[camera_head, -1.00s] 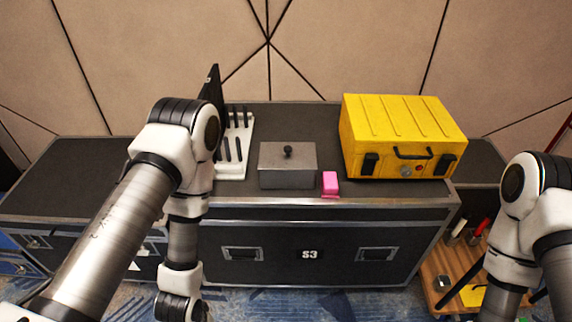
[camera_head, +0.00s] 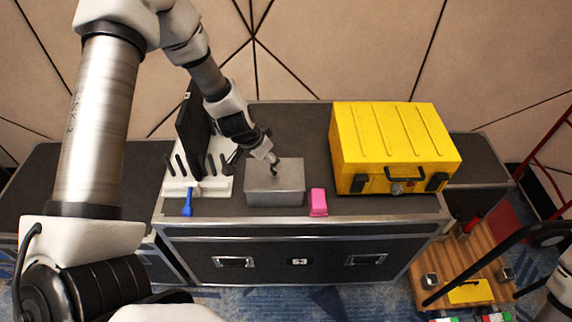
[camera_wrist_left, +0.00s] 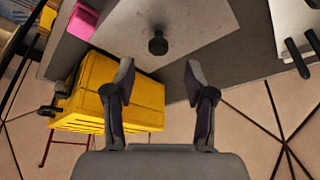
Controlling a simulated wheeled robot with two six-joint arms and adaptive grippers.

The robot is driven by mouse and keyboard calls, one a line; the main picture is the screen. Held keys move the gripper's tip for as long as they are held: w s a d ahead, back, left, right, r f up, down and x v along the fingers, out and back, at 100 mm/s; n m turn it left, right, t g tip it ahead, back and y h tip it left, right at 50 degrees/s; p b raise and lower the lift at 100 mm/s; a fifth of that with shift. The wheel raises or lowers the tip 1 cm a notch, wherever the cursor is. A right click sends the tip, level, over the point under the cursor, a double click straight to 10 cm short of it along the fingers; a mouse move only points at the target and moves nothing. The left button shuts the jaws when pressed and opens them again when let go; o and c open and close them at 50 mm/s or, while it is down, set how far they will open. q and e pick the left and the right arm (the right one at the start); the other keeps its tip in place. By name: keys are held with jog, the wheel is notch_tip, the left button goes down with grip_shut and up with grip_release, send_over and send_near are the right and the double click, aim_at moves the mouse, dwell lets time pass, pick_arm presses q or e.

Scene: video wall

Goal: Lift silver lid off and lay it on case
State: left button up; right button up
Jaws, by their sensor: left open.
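A silver box with a flat silver lid (camera_head: 281,170) stands on the black case (camera_head: 345,206), left of the pink block. The lid's dark round knob shows in the left wrist view (camera_wrist_left: 158,43). My left gripper (camera_head: 272,160) is over the lid at the knob, which it partly hides in the head view. In the left wrist view the left gripper's two fingers (camera_wrist_left: 160,80) are open, with the knob just beyond the tips, between them and not held. My right gripper is out of view.
A pink block (camera_head: 318,202) sits right of the box. A yellow toolbox (camera_head: 395,145) stands behind it. A white rack (camera_head: 210,183) with black pegs and a blue tool (camera_head: 188,203) are on the left. A wooden cart (camera_head: 470,270) stands at lower right.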

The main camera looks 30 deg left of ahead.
aim_at(274, 171)
pick_arm(q)
jog(key=b+x, duration=0.4)
jog(key=x, duration=0.2)
jog(key=shift+f, duration=0.35)
jog(key=shift+s+d+r, duration=0.1)
jog(key=shift+s+r, duration=0.05)
jog(key=shift+r, duration=0.1)
jog(key=shift+c, duration=0.7)
grip_shut()
